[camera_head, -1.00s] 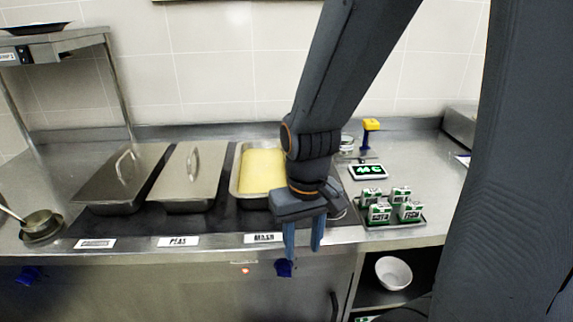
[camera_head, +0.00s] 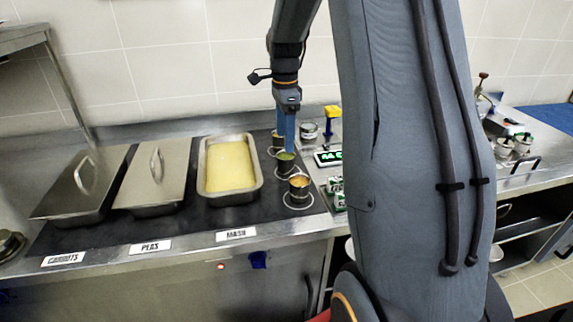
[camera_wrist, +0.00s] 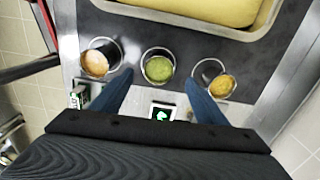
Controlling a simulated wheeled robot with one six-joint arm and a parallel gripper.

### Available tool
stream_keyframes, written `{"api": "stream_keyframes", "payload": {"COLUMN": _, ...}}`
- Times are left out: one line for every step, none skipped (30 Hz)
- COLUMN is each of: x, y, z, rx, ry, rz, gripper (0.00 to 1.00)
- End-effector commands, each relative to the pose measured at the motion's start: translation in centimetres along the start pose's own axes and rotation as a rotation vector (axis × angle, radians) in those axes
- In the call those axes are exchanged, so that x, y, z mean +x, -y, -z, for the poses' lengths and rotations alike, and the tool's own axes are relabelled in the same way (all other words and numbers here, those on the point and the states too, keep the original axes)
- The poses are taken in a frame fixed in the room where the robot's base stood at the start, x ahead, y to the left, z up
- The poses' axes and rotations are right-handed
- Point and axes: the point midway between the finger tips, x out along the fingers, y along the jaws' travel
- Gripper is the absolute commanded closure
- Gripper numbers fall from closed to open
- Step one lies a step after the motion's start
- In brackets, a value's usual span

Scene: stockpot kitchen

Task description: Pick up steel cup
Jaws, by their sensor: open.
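Three steel cups stand in a row on the dark counter strip, right of the mash tray. The nearest cup (camera_head: 299,188) holds orange food, the middle cup (camera_head: 285,163) green food, and the far cup (camera_head: 277,141) is partly hidden by my gripper. In the wrist view the orange-filled cup (camera_wrist: 101,60) is left, the green-filled cup (camera_wrist: 158,67) is in the middle and the yellow-filled cup (camera_wrist: 212,77) is right. My gripper (camera_wrist: 157,84) is open and empty, pointing down. Its fingers are spread on either side of the green-filled cup in the picture; I cannot tell their height above it.
A mash tray (camera_head: 256,187) and two lidded pans (camera_head: 158,190) (camera_head: 85,190) fill the counter to the left. Small labelled boxes (camera_head: 338,190) are partly hidden by my arm.

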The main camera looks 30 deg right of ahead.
Motion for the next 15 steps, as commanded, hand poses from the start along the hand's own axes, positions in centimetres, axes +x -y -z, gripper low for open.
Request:
{"api": "stream_keyframes", "payload": {"x": 0.2, "y": 0.1, "z": 0.2, "rx": 0.017, "ry": 0.0, "rz": -0.004, "gripper": 0.33}}
{"api": "stream_keyframes", "payload": {"x": 0.4, "y": 0.2, "z": 0.3, "rx": 0.024, "ry": 0.0, "rz": -0.005, "gripper": 0.33}}
{"api": "stream_keyframes", "payload": {"x": 0.8, "y": 0.2, "z": 0.3, "rx": 0.029, "ry": 0.0, "rz": -0.006, "gripper": 0.33}}
{"api": "stream_keyframes", "payload": {"x": 1.1, "y": 0.2, "z": 0.3, "rx": 0.03, "ry": 0.0, "rz": -0.006, "gripper": 0.33}}
{"api": "stream_keyframes", "payload": {"x": 1.4, "y": 0.1, "z": 0.3, "rx": 0.03, "ry": 0.0, "rz": -0.007, "gripper": 0.33}}
{"api": "stream_keyframes", "payload": {"x": 1.9, "y": 0.1, "z": 0.3, "rx": 0.029, "ry": 0.0, "rz": -0.006, "gripper": 0.33}}
{"api": "stream_keyframes", "payload": {"x": 2.1, "y": 0.1, "z": 0.3, "rx": 0.029, "ry": 0.0, "rz": -0.006, "gripper": 0.33}}
{"api": "stream_keyframes", "payload": {"x": 2.4, "y": 0.1, "z": 0.3, "rx": 0.028, "ry": 0.0, "rz": -0.006, "gripper": 0.33}}
{"api": "stream_keyframes", "payload": {"x": 2.7, "y": 0.0, "z": 0.3, "rx": 0.028, "ry": 0.0, "rz": -0.006, "gripper": 0.33}}
{"api": "stream_keyframes", "payload": {"x": 3.0, "y": 0.0, "z": 0.3, "rx": 0.028, "ry": 0.0, "rz": -0.006, "gripper": 0.33}}
{"api": "stream_keyframes", "payload": {"x": 3.3, "y": -0.1, "z": 0.3, "rx": 0.028, "ry": 0.0, "rz": -0.006, "gripper": 0.33}}
{"api": "stream_keyframes", "payload": {"x": 3.9, "y": -0.2, "z": 0.3, "rx": 0.027, "ry": 0.0, "rz": -0.008, "gripper": 0.33}}
{"api": "stream_keyframes", "payload": {"x": 4.3, "y": -0.3, "z": 0.3, "rx": 0.027, "ry": 0.0, "rz": -0.008, "gripper": 0.33}}
{"api": "stream_keyframes", "payload": {"x": 4.7, "y": -0.3, "z": 0.3, "rx": 0.027, "ry": 0.0, "rz": -0.008, "gripper": 0.33}}
{"api": "stream_keyframes", "payload": {"x": 5.3, "y": -0.4, "z": 0.3, "rx": 0.027, "ry": 0.0, "rz": -0.008, "gripper": 0.33}}
